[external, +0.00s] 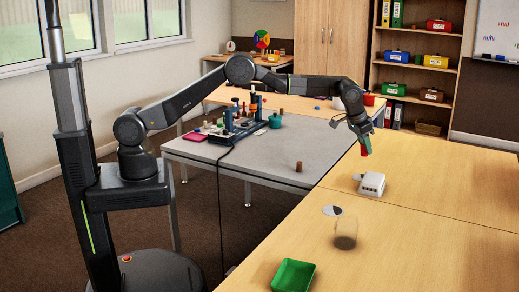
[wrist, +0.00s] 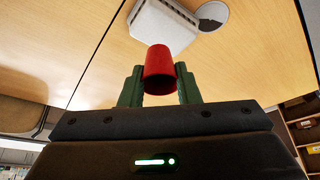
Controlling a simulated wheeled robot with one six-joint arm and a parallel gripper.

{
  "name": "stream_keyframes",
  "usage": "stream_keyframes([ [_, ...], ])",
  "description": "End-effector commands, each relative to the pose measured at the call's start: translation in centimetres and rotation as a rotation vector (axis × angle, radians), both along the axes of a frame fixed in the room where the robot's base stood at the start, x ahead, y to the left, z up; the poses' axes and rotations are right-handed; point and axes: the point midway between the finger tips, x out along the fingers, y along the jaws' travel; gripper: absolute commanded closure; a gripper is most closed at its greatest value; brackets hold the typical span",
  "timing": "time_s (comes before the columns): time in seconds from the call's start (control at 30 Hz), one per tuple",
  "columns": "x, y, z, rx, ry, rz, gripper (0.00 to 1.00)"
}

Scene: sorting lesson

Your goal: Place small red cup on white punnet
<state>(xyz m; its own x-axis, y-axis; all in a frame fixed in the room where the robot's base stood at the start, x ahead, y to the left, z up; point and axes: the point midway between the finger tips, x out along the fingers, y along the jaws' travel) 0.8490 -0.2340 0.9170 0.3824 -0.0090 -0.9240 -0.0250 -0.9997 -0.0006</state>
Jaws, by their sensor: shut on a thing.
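The small red cup (wrist: 159,66) is held between the two green fingers of my gripper (wrist: 159,88) in the wrist view. In the external view the cup (external: 366,151) hangs in my gripper (external: 364,139) above the wooden table, apart from its top. The white punnet (external: 371,184) sits on that table, below and slightly right of the cup. In the wrist view the punnet (wrist: 163,27) lies beyond the cup, which covers part of its edge.
A white-and-grey disc (wrist: 211,15) lies beside the punnet. A clear container (external: 345,233) and a green tray (external: 293,276) stand on the near wooden table (external: 420,240). A grey table (external: 260,155) at left carries several small items. The wooden table's right part is clear.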

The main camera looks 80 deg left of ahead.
Motion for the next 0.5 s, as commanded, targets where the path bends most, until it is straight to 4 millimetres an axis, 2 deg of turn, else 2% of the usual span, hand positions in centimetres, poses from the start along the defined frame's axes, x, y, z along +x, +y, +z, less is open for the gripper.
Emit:
stream_keyframes([
  [0.13,1.2,0.6,0.3,-0.001,-0.001,0.016,0.91],
  [0.23,1.4,0.8,-0.3,0.000,0.001,0.021,0.91],
  [0.5,1.4,0.8,-4.9,0.000,0.002,0.022,0.91],
])
